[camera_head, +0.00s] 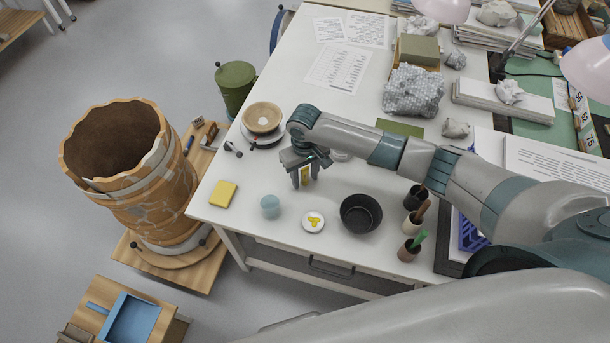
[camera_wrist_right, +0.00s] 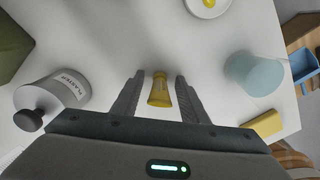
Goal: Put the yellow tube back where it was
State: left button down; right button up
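The yellow tube (camera_wrist_right: 159,90) is between the two fingers of my right gripper (camera_wrist_right: 157,97) in the right wrist view, with a gap on each side. The fingers are apart and do not grip it. In the head view, my right gripper (camera_head: 303,180) points down over the white table, and a bit of the yellow tube (camera_head: 306,174) shows between the fingers. I cannot tell whether the tube stands or lies. My left gripper is not in view.
A yellow sponge (camera_head: 223,194), a pale blue jar (camera_head: 270,206), a white dish with yellow stuff (camera_head: 313,221) and a black bowl (camera_head: 361,213) are near the front. A plaster jar (camera_wrist_right: 55,93) is beside the gripper. A bowl (camera_head: 262,117) stands behind. Table between is clear.

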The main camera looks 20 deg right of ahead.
notch_tip(320, 180, up, 12)
jog(key=shift+r+b, duration=0.2)
jog(key=shift+b, duration=0.85)
